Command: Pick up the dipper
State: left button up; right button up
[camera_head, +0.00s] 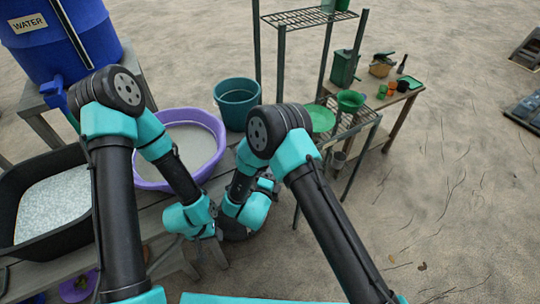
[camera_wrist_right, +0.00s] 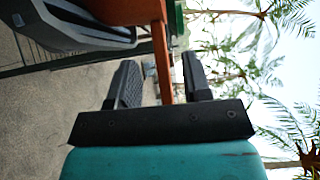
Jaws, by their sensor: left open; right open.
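I cannot single out the dipper for certain in either view. In the right wrist view my right gripper (camera_wrist_right: 161,78) is open. A reddish-brown bar (camera_wrist_right: 161,45) runs down between its two black fingers, with a gap on the left finger's side; I cannot tell if it is the dipper's handle. In the head view my left gripper (camera_head: 213,236) is low at the middle, close beside my right wrist, and its fingers are partly hidden. The purple basin (camera_head: 221,150) of greyish content stands behind my arms.
A blue water barrel (camera_head: 60,40) stands at the upper left. A black tub (camera_head: 30,238) of pale grains is at the left. A teal bucket (camera_head: 237,103) stands behind the basin. A metal rack (camera_head: 282,65) with a green bowl (camera_head: 350,100) stands right of centre.

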jog(key=shift+x, duration=2.35)
jog(key=shift+c, duration=0.2)
grip_shut()
